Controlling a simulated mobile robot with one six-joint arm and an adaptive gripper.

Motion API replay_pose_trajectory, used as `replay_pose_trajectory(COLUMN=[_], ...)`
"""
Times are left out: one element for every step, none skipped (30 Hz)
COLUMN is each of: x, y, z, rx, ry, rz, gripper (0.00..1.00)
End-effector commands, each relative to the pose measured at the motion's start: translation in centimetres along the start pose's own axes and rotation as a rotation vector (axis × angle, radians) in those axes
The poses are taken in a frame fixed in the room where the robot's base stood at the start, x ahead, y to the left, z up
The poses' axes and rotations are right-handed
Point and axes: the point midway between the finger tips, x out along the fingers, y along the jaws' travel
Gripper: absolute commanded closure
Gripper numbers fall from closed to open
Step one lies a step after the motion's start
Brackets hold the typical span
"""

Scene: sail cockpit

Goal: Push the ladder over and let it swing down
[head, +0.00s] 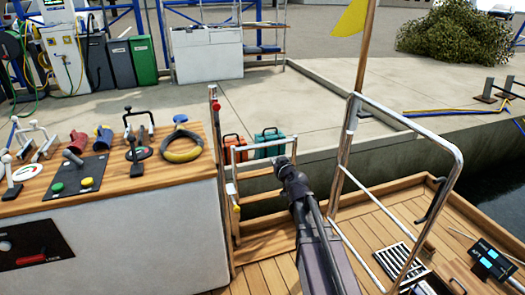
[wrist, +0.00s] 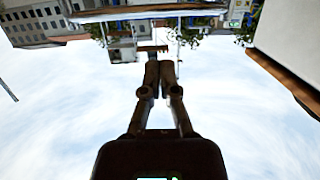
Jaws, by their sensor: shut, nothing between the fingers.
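The ladder (head: 262,197) stands upright at the edge of the deck in the head view, with pale metal rails and wooden steps. My gripper (head: 283,166) is in front of its right side in that view and hides part of the right rail. I cannot tell whether it touches the ladder. In the wrist view, the two dark fingers of my gripper (wrist: 159,66) are together with nothing held between them. A small brown bar shows just beyond the fingertips there; I cannot tell what it belongs to.
A wooden-topped console (head: 110,215) with levers and fittings stands at left. A bent steel rail (head: 452,150) rises at right above the planked deck (head: 375,222). Orange (head: 235,147) and teal (head: 269,142) cases sit on the quay behind the ladder. Water lies at far right.

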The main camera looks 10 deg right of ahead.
Motion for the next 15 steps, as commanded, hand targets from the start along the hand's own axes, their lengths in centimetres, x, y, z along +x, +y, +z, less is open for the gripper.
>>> replay_pose_trajectory(x=[0.0,0.1,0.1,0.2,0.3,0.5,0.7,0.8,1.1,1.4,1.7,2.1,2.5,2.9,3.4], y=[0.0,0.0,0.0,0.0,0.0,0.0,0.0,0.0,0.0,0.0,0.0,0.0,0.0,0.0,0.0], z=[0.0,0.0,0.0,0.0,0.0,0.0,0.0,0.0,0.1,0.1,0.1,0.1,0.1,0.1,0.1], rx=[0.000,0.000,0.000,0.000,0.000,0.000,0.000,0.000,0.000,0.000,0.000,0.000,0.000,0.000,0.000], ry=[0.000,0.000,0.000,0.000,0.000,-0.001,-0.001,-0.001,0.000,0.000,0.000,0.000,0.000,0.000,0.000], rz=[0.000,0.000,-0.001,-0.001,-0.001,-0.001,-0.001,-0.001,-0.001,-0.001,-0.001,-0.001,-0.001,-0.001,-0.001], gripper=[1.00,1.00,1.00,1.00,1.00,1.00,1.00,1.00,1.00,1.00,1.00,1.00,1.00,1.00,1.00])
